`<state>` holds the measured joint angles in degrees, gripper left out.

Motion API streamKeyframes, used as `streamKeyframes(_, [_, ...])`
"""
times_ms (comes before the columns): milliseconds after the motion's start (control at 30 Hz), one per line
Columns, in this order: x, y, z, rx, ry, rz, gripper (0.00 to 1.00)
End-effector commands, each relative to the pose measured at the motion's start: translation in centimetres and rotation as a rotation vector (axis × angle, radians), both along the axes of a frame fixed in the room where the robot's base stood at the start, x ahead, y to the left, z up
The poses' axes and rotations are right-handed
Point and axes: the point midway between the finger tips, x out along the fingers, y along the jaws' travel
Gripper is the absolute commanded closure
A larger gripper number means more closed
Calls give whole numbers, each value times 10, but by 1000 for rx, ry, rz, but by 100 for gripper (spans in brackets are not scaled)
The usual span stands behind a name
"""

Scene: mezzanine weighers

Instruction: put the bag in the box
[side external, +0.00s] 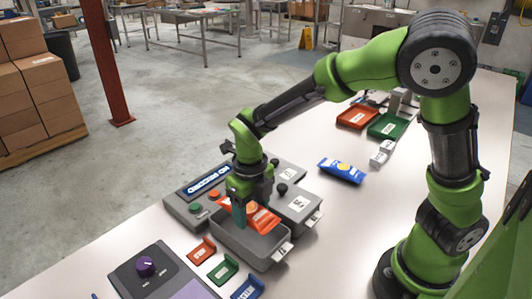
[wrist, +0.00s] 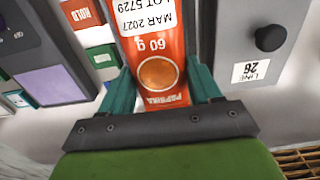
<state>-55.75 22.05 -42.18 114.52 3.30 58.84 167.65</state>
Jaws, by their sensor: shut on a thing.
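The orange paprika bag (side external: 264,219) is between the fingers of my gripper (side external: 243,209), and the gripper is shut on it. The wrist view shows the bag (wrist: 160,45) lengthwise between the two teal fingers, with a white lot label and a round window. In the side view an open grey box (side external: 270,258) stands below the bag. The bag appears over the box's opening; I cannot tell whether it touches the inside. The gripper hides part of the box. A blue bag (side external: 341,171) lies apart on the table.
A grey control unit with a blue display (side external: 208,181) stands behind the box. A grey block labelled 26 with a black knob (wrist: 270,38) adjoins it. Red, green and blue small trays (side external: 223,270) lie in front. Red (side external: 357,117) and green bins (side external: 387,126) stand farther back.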

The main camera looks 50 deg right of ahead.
Motion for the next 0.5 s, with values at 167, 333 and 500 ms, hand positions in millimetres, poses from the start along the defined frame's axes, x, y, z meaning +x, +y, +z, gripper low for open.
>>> streamKeyframes(167, [0, -1, -21, -2, 2, 0, 67])
streamKeyframes(333, [0, -1, -43, -1, 2, -1, 67])
streamKeyframes(500, [0, 0, -46, 1, -2, 1, 67])
